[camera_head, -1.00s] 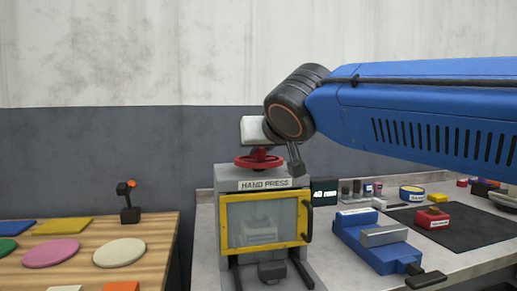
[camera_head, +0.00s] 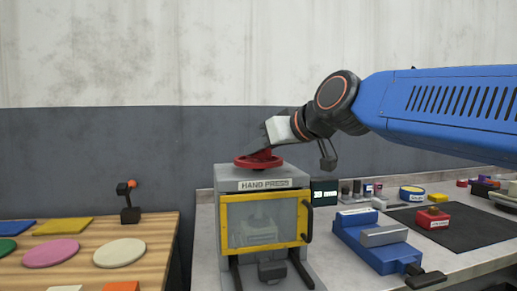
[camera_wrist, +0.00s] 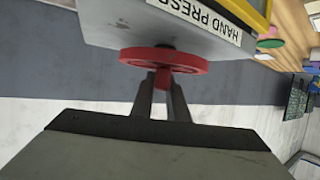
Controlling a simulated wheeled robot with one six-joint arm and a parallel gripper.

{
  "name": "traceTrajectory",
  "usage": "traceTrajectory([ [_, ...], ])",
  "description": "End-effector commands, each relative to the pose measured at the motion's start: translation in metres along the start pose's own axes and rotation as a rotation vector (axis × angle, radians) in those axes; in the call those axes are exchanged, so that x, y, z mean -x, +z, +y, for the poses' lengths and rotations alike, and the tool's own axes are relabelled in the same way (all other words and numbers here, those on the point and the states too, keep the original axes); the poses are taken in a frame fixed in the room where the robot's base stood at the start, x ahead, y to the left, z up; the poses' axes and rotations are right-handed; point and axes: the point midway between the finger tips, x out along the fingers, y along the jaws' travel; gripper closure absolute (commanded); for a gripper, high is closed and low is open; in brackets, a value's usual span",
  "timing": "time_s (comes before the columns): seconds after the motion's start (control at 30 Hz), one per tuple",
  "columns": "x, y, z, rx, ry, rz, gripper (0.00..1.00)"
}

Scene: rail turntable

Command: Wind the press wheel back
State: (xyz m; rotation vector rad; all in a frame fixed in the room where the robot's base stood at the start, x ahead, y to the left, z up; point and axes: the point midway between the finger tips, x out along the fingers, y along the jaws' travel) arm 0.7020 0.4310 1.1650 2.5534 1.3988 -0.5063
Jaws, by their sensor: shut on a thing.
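The red press wheel (camera_head: 245,162) lies flat on top of the grey hand press (camera_head: 228,180). My gripper (camera_head: 263,152) reaches it tilted, from above and to the right. In the wrist view my gripper (camera_wrist: 162,80) has both dark fingers close together at the red wheel (camera_wrist: 135,56), shut on its raised red middle part. The exact grip is partly hidden by the fingers and rim. The press's yellow-framed window (camera_head: 222,225) is closed, with a pale form dimly visible behind it. A small dark display (camera_head: 324,192) beside the press shows a number in mm, too small to read surely.
A blue vise (camera_head: 375,245) stands right of the press, with a black mat (camera_head: 465,230) beyond it. A wooden table (camera_head: 150,240) with coloured discs and a dark joystick (camera_head: 130,205) is at left. The wall behind is bare.

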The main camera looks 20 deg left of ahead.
Motion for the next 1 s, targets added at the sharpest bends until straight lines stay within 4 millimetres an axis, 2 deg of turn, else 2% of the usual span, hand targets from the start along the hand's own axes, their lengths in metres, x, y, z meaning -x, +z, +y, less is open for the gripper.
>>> traceTrajectory([
  [0.57, -0.001, 0.0011, 0.0024, 0.097, -0.236, -0.003, 1.0],
  [1.0, -0.0021, 0.0013, 0.0026, 0.237, -0.577, -0.003, 1.0],
])
